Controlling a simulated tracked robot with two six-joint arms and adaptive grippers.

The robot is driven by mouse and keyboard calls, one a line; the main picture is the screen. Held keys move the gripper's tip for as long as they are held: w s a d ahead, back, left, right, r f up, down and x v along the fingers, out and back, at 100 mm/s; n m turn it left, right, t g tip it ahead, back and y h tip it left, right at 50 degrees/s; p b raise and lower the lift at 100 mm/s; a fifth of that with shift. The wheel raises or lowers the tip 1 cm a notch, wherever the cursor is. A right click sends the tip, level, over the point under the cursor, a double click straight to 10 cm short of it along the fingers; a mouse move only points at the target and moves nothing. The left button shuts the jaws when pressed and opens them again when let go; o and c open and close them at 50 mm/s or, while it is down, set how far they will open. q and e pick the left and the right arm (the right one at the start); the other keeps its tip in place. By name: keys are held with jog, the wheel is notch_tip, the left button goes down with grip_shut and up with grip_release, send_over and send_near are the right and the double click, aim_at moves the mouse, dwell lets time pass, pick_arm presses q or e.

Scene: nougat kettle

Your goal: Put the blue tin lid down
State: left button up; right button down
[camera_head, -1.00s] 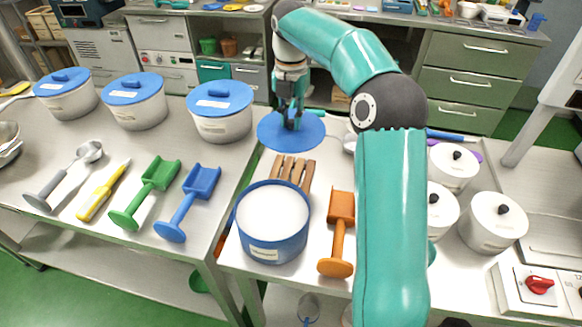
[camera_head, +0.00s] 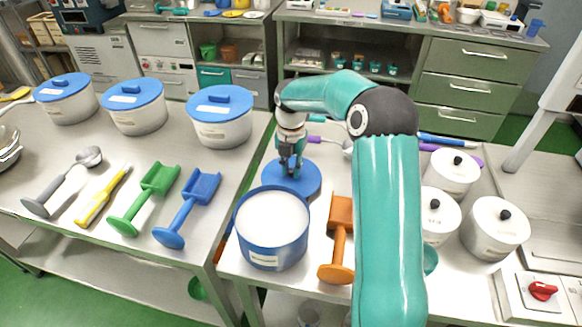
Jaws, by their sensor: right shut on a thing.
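The blue tin lid (camera_head: 307,184) is a flat round disc just behind the open blue tin (camera_head: 272,246). My right gripper (camera_head: 291,168) points down and is shut on the lid at its middle. The lid looks level and low over the table, covering the spot of the wooden slatted rest. I cannot tell whether it touches the surface beneath. The tin holds white stuff up near its rim, and the lid's near edge lies behind that rim in the picture. My left gripper is out of view.
An orange scoop (camera_head: 337,245) lies right of the tin. White lidded pots (camera_head: 495,228) stand further right. A blue scoop (camera_head: 188,205) and a green scoop (camera_head: 145,197) lie on the left table, with blue-lidded tubs (camera_head: 221,116) behind. A gap separates the tables.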

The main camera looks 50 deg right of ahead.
aim_at(291, 171)
jog(key=c, duration=1)
grip_release()
jog(key=shift+f, duration=0.1)
jog(key=shift+c, duration=0.2)
notch_tip(291, 171, up, 12)
